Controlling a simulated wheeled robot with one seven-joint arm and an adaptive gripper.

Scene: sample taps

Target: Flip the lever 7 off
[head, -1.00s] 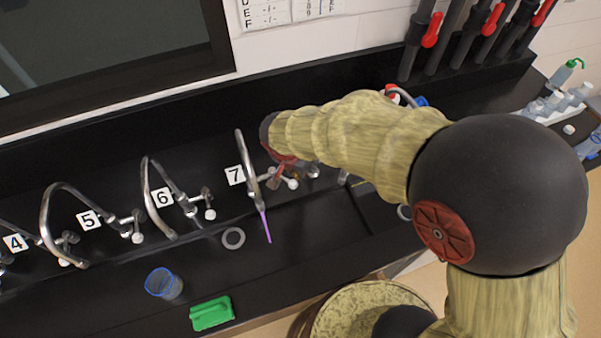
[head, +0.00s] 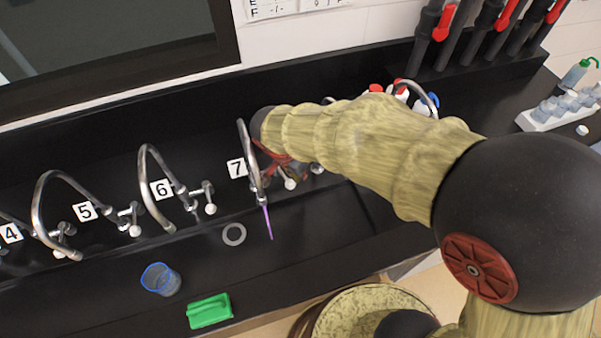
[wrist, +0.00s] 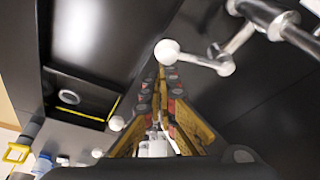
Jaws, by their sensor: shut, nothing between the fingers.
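Tap 7 (head: 246,150) is a curved metal spout beside the number 7 label (head: 237,168). A thin purple streak (head: 268,222) hangs below its spout end. In the head view, a white knob (head: 290,184) shows close by the gripper. My gripper (wrist: 161,74) is shut and empty. In the wrist view its tips are close to a metal lever (wrist: 195,60) with a white ball (wrist: 167,52) at its end; I cannot tell whether they touch. In the head view my arm hides most of the gripper and part of the tap's valve.
Taps 6 (head: 150,185) and 5 (head: 45,200) stand to the left. A blue-rimmed beaker (head: 161,280), a green block (head: 209,311) and a grey ring (head: 233,234) lie on the black counter. Several bottles stand at the right.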

